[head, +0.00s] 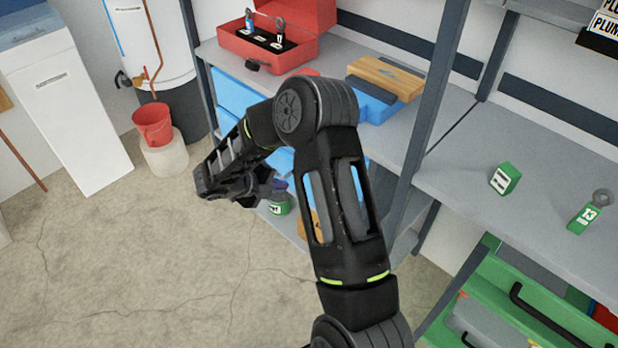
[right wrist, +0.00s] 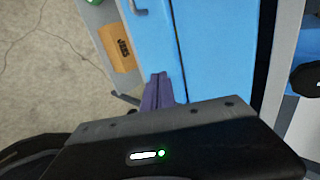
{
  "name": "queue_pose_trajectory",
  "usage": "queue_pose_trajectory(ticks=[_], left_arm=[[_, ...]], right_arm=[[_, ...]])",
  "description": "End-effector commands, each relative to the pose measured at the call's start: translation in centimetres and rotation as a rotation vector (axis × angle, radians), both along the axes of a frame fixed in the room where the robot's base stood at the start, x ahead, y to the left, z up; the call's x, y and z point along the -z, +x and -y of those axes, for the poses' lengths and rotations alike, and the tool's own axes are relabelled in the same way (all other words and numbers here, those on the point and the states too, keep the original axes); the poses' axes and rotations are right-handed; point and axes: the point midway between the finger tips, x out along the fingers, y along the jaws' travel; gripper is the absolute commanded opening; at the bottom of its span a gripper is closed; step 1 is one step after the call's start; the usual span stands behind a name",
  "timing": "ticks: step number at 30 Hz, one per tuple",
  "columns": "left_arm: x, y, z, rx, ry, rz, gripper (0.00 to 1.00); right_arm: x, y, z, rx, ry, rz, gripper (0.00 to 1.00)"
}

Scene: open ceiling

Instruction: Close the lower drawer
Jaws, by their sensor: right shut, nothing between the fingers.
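My right arm reaches across the head view, and its gripper (head: 280,187) is low in front of a blue drawer unit under the shelf. The upper blue drawer (head: 235,97) and part of the lower blue drawer (head: 281,160) show behind my arm. In the right wrist view the purple fingers (right wrist: 160,88) are together and empty, close to the lower drawer's blue front (right wrist: 165,45). I cannot tell whether they touch it. A thin seam separates it from the upper blue front (right wrist: 230,50). My arm hides much of the unit, so how far the lower drawer stands out is unclear. My left gripper is out of view.
A tan box (right wrist: 119,48) and a green can (head: 279,204) sit on the low shelf below the drawers. A red toolbox (head: 265,45) stands on the shelf above. A dark shelf post (head: 432,85) rises right of my arm. Green drawers (head: 500,310) are at lower right.

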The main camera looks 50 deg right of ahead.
Motion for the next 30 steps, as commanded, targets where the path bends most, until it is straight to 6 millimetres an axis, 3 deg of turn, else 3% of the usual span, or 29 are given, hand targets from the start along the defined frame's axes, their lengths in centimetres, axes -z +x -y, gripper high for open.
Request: queue_pose_trajectory(ticks=[17, 30], left_arm=[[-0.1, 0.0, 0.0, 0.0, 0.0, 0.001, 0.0], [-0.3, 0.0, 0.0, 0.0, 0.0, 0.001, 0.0]], right_arm=[[0.7, -0.1, 0.7, -0.015, 0.004, -0.022, 0.0], [5.9, -0.3, 6.3, -0.013, 0.005, -0.022, 0.0]])
